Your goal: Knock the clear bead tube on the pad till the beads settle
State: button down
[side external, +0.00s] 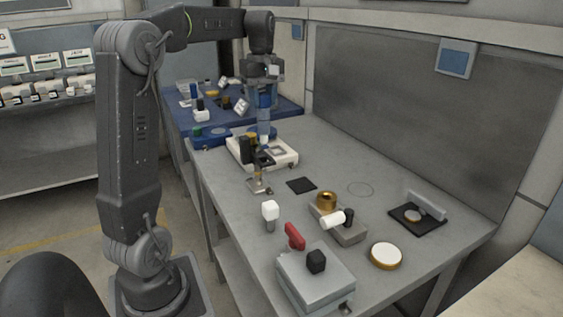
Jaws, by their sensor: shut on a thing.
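My gripper (265,112) points down over the far part of the grey bench, above a white tray-like block. It is shut on a slim, pale, upright thing (264,128), seemingly the clear bead tube. The tube is too small here to show its beads or whether its lower end touches the block. A small black square pad (301,185) lies flat on the bench, nearer the camera and to the right of my gripper. The tube is apart from this pad.
The white block (284,160) carries dark parts.

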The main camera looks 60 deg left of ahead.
jog(key=w+f, duration=0.9)
jog(key=w, duration=0.3)
jog(key=shift+d, duration=0.15)
jog(key=shift+f, duration=2.45)
jog(key=shift+f, duration=0.9)
jog(key=shift+r, duration=0.1)
jog(key=shift+r, duration=0.8)
